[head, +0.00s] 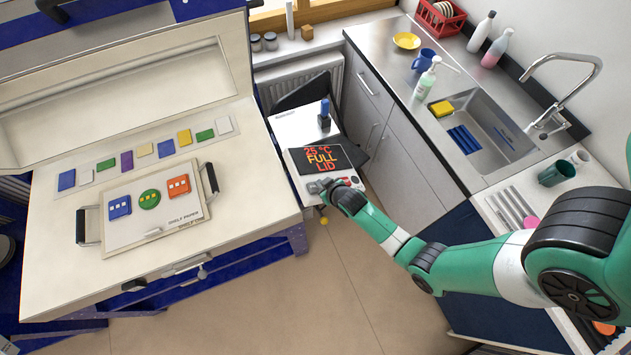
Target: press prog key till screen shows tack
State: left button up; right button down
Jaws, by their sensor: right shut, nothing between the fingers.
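The controller box (303,192) stands between the kiln and the counter. Its dark screen (321,159) reads "25 °C FULL LID" in orange and red letters. The row of keys sits below the screen, and my right gripper (323,187) covers part of it, so I cannot make out the prog key. My right gripper is shut and empty, with its tips at the front of the controller, just under the screen. I cannot tell whether the tips touch a key. My left gripper is out of view.
A dark blue bottle (324,118) stands behind the screen. The sink counter (385,65) is on the right. The floor (300,290) in front is clear.

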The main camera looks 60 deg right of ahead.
jog(key=shift+w+a+f+b, duration=0.1)
jog(key=shift+a+f+b, duration=0.05)
jog(key=shift+f+b, duration=0.35)
dwell(0.6)
jog(key=shift+s+d+r+p, duration=0.15)
jog(key=shift+r+p, duration=0.3)
jog(key=shift+p, duration=0.1)
jog(key=shift+s+d+r+p, duration=0.1)
jog(key=shift+r+p, duration=0.35)
jog(key=shift+p, duration=0.05)
jog(key=shift+w+a+f+b, duration=0.1)
jog(key=shift+w+f+b, duration=0.05)
jog(key=shift+f+b, duration=0.25)
jog(key=shift+w+a+f+b, duration=0.1)
jog(key=shift+a+f+b, duration=0.05)
jog(key=shift+f+b, duration=0.3)
dwell(0.8)
jog(key=shift+s+d+r+p, duration=0.15)
jog(key=shift+r+p, duration=0.3)
jog(key=shift+p, duration=0.05)
jog(key=shift+s+d+r+p, duration=0.1)
jog(key=shift+r+p, duration=0.3)
jog(key=shift+p, duration=0.1)
jog(key=shift+f, duration=0.1)
